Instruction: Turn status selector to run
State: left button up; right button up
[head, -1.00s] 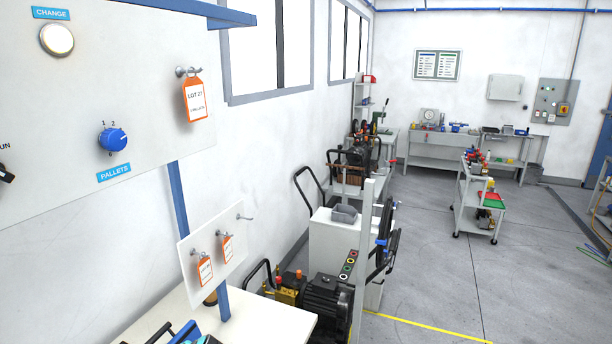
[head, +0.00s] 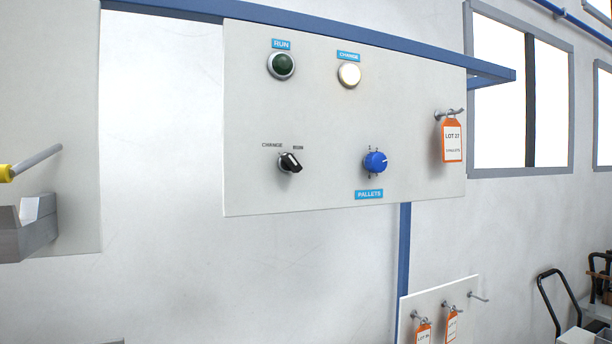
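The status selector (head: 290,162) is a small black knob on the white wall panel (head: 250,110). The label CHANGE stands at its upper left and RUN at its upper right. Its handle is tilted, but I cannot tell surely which label it points to. The green RUN lamp (head: 281,66) above it looks dark. The CHANGE lamp (head: 349,75) looks bright white. Neither of my grippers shows in the head view.
A blue PALLETS dial (head: 375,162) is right of the selector. An orange LOT 27 tag (head: 452,141) hangs on a peg at the panel's right. Below is a smaller tag board (head: 462,295). A grey bin (head: 30,228) is at the left edge.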

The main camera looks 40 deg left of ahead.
aim_at(288, 162)
jog(key=u, duration=1.55)
